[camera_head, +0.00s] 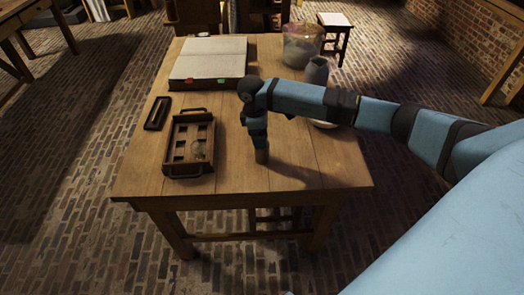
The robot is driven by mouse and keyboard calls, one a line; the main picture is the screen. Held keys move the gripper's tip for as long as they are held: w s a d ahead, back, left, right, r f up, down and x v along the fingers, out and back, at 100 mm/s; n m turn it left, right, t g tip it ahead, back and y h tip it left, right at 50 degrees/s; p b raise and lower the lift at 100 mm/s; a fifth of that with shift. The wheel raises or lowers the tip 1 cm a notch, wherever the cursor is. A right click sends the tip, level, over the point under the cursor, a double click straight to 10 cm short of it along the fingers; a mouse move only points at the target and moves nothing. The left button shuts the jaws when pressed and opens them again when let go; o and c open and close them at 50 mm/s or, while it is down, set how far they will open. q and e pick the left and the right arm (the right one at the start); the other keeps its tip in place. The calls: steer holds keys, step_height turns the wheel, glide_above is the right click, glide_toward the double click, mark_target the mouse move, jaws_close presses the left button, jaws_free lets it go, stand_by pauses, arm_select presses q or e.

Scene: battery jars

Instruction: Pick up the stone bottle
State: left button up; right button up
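A grey, narrow-necked vessel (317,71), which looks like the stone bottle, stands upright at the right side of the wooden table (230,178). My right arm passes in front of it and hides its lower part. My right gripper (261,156) points down over the front middle of the table, in front and to the left of the bottle and apart from it. Its fingers are too small and dark to tell whether they are open or shut. A small brownish end shows at its tip; I cannot tell whether it is part of the gripper. My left gripper is not in view.
A large glass jar (302,45) stands behind the bottle. A pale dish (323,124) is partly hidden under my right arm. An open book (209,60), a small dark tray (157,113) and a handled slotted rack (188,143) occupy the left side. The table's front strip is clear.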

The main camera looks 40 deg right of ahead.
mark_target(262, 157)
steer(key=f, duration=0.3)
steer(key=shift+s+d+f, duration=0.2)
steer(key=shift+d+f, duration=0.05)
steer(key=shift+d, duration=0.05)
steer(key=c, duration=0.9)
steer(key=shift+c, duration=0.6)
steer(key=shift+r, duration=0.2)
